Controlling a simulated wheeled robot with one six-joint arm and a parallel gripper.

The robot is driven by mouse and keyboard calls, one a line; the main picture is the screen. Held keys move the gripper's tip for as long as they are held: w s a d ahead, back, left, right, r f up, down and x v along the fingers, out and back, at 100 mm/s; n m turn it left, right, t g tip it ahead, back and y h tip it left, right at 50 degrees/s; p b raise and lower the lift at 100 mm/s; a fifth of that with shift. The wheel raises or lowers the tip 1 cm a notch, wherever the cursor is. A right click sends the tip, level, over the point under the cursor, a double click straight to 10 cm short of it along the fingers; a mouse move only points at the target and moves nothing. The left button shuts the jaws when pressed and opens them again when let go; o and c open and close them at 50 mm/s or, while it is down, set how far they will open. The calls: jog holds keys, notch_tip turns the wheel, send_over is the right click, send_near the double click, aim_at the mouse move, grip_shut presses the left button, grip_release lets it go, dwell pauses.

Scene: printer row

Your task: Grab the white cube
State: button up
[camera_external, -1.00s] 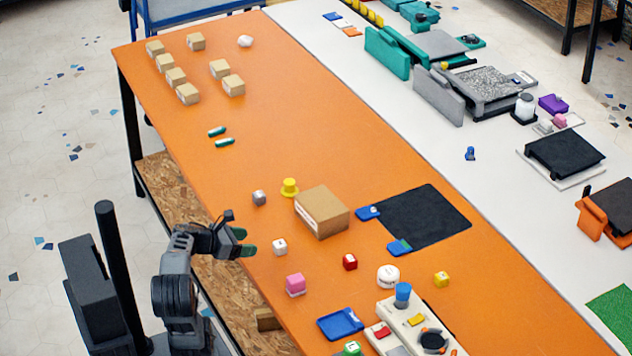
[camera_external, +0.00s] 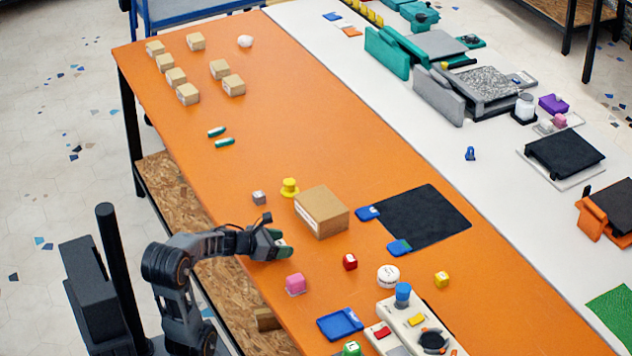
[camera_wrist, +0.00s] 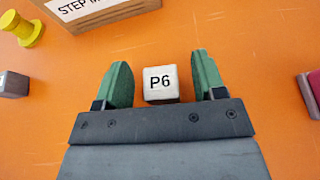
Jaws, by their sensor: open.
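The white cube (camera_wrist: 160,84), marked P6, sits on the orange table between the two green fingers of my gripper (camera_wrist: 163,80) in the wrist view. The fingers stand apart, with a gap on each side of the cube, wider on the right. In the external view my gripper (camera_external: 278,244) is low over the table's near side. The white cube (camera_external: 282,242) is mostly hidden by the fingers there.
A cardboard box (camera_external: 322,212) and a yellow spool-like piece (camera_external: 289,188) stand beyond my gripper. A grey cube (camera_external: 259,198) is to its left. A pink cube (camera_external: 295,283) and a red cube (camera_external: 350,262) are nearby.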

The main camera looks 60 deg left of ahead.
jog(key=shift+w+f, duration=0.1)
jog(key=shift+w, duration=0.1)
jog(key=shift+c, duration=0.2)
jog(key=c, duration=1)
jog(key=shift+o, duration=0.2)
jog(key=shift+r, duration=0.2)
